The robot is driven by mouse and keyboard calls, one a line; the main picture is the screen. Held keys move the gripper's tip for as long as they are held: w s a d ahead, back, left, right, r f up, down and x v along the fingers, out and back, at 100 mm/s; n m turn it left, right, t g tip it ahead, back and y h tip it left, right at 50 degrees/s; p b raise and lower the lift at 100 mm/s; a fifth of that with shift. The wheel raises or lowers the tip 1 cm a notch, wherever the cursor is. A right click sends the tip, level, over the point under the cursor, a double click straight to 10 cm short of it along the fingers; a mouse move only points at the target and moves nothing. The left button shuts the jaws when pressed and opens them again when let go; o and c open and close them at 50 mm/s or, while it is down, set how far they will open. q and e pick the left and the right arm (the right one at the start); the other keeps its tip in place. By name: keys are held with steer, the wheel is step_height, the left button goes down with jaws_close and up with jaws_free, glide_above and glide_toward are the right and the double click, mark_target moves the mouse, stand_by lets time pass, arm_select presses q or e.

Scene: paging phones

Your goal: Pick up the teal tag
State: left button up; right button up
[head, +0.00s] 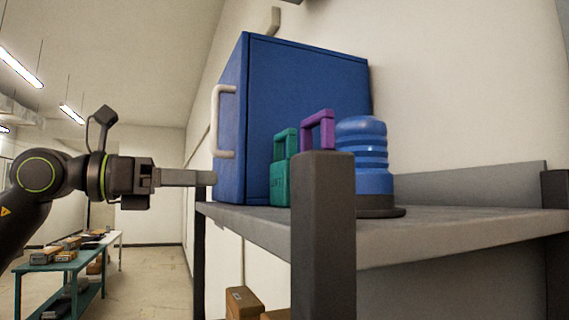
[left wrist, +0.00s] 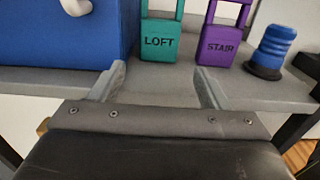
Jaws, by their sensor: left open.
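The teal tag (head: 279,185) stands upright on the grey shelf (head: 450,228), beside the blue cabinet (head: 312,85). In the left wrist view the teal tag (left wrist: 160,42) reads LOFT, and the top of its handle is cut off by the frame edge. My left gripper (head: 212,178) is left of the cabinet in the head view. In the left wrist view my left gripper (left wrist: 158,72) is open and empty, its fingers pointing toward the teal tag with a gap before it. My right gripper is not in view.
A purple tag (left wrist: 221,48) reading STAIR stands right of the teal one. A blue ribbed object (head: 362,150) on a dark base stands further right. The cabinet has a white handle (head: 217,120). A dark shelf post (head: 323,235) hides part of the purple tag in the head view.

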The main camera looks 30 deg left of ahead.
arm_select(q)
steer(key=p, duration=0.4)
glide_toward(276, 177)
steer(key=x, duration=0.3)
steer(key=shift+d+f, duration=0.1)
steer(key=shift+f, duration=0.05)
steer(key=shift+w+d+f+p, duration=0.15)
steer(key=shift+w+d+p, duration=0.3)
steer(key=shift+w+d, duration=0.1)
steer(key=shift+w+d+r+p, duration=0.2)
steer(key=shift+r+p, duration=0.05)
steer(key=shift+p, duration=0.3)
steer(key=p+x, duration=0.3)
steer(key=shift+w+d+r, duration=0.1)
steer(key=shift+w+r, duration=0.1)
steer(key=shift+w, duration=0.1)
steer(key=shift+w+d+f+p, duration=0.15)
steer(key=shift+w+d+p, duration=0.15)
steer(key=shift+w+d, duration=0.05)
steer(key=shift+a, duration=0.1)
steer(key=c, duration=0.7)
